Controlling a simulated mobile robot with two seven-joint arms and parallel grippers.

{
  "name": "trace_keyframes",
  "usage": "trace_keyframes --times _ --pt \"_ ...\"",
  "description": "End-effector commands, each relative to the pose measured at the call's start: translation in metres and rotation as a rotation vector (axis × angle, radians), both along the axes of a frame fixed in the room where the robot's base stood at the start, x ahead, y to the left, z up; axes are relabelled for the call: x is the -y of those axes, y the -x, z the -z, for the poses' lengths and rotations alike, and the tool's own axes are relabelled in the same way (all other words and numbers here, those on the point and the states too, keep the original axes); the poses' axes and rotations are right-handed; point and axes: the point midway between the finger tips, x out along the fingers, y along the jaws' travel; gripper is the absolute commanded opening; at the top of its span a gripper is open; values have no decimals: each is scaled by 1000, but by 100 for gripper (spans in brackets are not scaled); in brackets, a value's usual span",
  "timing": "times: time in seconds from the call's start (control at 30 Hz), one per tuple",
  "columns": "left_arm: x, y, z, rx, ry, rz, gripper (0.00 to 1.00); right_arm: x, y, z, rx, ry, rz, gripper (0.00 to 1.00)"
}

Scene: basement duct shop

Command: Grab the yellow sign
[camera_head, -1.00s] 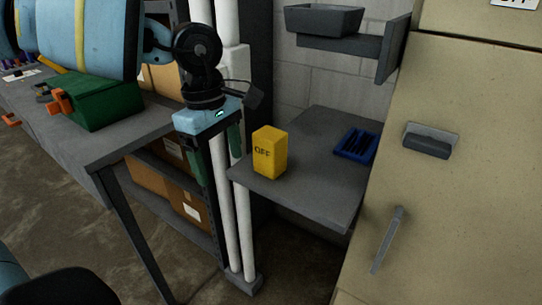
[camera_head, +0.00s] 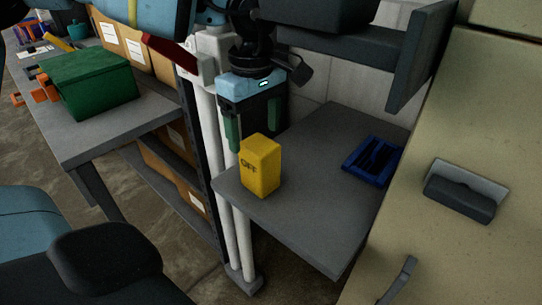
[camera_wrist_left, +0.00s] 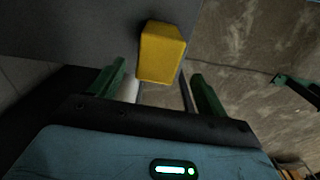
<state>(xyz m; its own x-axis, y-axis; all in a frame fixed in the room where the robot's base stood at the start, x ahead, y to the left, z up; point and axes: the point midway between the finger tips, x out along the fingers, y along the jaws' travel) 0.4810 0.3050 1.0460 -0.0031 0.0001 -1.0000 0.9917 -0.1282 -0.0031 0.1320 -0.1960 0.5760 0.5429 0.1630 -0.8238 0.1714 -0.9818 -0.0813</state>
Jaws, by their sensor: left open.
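The yellow sign (camera_head: 261,166) is a small upright block with dark "OFF" lettering, standing near the left edge of a grey shelf (camera_head: 310,220). My left gripper (camera_head: 254,138) is open and empty, just behind and above the sign in the head view, with its green fingers pointing down. In the left wrist view the sign (camera_wrist_left: 161,52) shows just beyond and between the fingertips of the open left gripper (camera_wrist_left: 158,72). I cannot see contact between them.
A blue tray (camera_head: 373,161) lies on the shelf to the right of the sign. A dark upper shelf (camera_head: 350,48) hangs above. White pipes (camera_head: 238,222) run beside the shelf's left edge. A tan cabinet (camera_head: 480,130) stands right. A green box (camera_head: 92,84) sits on the left workbench.

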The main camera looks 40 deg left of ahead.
Motion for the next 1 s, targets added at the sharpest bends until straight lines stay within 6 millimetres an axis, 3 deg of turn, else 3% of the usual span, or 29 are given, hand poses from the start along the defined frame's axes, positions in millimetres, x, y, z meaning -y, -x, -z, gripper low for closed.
trace_keyframes --times 0.3,0.63,1.0 --pt "0 0 15 -2 0 1 76 0 12 2 -24 0 0 36" --pt "2 -2 31 -1 0 0 76 0 9 0 -17 0 1 36" --pt "6 -7 74 0 0 0 76 0 0 -7 3 -1 0 36"
